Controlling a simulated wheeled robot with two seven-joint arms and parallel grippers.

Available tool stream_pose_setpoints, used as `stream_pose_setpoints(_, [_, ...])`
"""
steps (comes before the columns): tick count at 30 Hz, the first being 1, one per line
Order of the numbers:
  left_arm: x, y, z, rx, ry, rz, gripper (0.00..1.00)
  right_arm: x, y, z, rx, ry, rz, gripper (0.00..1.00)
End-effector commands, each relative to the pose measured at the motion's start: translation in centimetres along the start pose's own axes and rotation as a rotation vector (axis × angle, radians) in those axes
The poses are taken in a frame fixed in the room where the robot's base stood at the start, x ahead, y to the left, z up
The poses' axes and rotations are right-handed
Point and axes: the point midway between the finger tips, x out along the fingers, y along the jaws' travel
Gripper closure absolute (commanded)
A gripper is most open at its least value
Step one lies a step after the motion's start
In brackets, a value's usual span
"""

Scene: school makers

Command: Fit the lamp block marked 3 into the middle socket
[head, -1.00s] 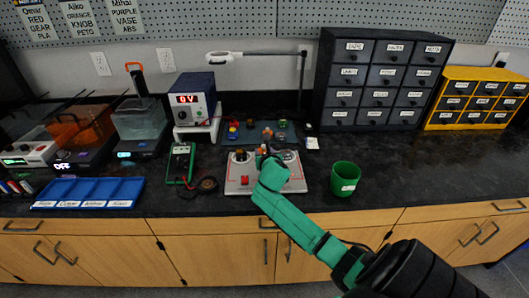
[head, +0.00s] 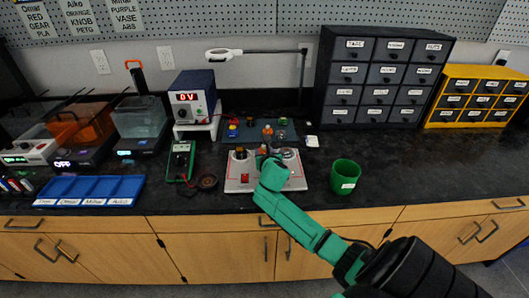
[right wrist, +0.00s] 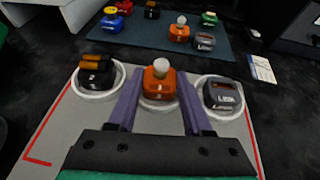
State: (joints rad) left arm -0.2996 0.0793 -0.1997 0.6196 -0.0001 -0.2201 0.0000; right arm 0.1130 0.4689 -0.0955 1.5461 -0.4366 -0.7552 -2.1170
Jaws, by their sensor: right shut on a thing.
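My right gripper (head: 264,158) is over the middle of the light grey socket board (head: 236,183). In the right wrist view the two purple fingers (right wrist: 160,98) are shut on an orange lamp block (right wrist: 157,84) with a white bulb. The block is upright at the middle socket (right wrist: 160,101), whose white ring shows around its base. The mark on its front is too small to read surely, and I cannot tell whether it is fully seated. A dark block with orange-brown cylinders (right wrist: 95,75) is in the left socket. A dark grey block (right wrist: 222,94) is in the right socket. My left gripper is out of view.
Behind the board, a blue-grey mat (right wrist: 140,32) holds several blocks, including another orange lamp block (right wrist: 180,32). A green cup (head: 344,178) stands right of the board. A green multimeter (head: 180,162) and a black coil (head: 207,182) lie to the left.

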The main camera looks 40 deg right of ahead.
Motion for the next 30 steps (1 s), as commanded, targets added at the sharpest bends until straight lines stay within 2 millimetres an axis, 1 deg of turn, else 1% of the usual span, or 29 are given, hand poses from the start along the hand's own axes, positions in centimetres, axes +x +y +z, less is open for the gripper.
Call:
stream_pose_setpoints(2, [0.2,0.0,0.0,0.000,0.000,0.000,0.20,0.1,0.0,-0.2,-0.001,0.000,0.000,1.00])
stream_pose_setpoints(3, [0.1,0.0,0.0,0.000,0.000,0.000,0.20,0.1,0.0,-0.2,0.000,0.000,0.000,0.46])
stream_pose_setpoints(4, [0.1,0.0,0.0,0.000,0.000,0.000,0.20,0.1,0.0,-0.2,0.000,0.000,0.000,0.38])
stream_pose_setpoints(12, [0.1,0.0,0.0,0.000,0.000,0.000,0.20,0.0,0.0,-0.2,0.000,0.000,0.000,0.38])
stream_pose_setpoints(14, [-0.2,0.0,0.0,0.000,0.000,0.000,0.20,-0.2,0.0,-0.1,0.000,0.001,0.000,0.38])
stream_pose_setpoints(21, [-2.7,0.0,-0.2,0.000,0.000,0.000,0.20,-2.6,0.0,0.2,-0.001,0.002,0.001,0.38])
stream_pose_setpoints(30, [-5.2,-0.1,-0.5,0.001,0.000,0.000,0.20,-5.6,0.0,0.2,0.000,0.003,0.001,0.38])
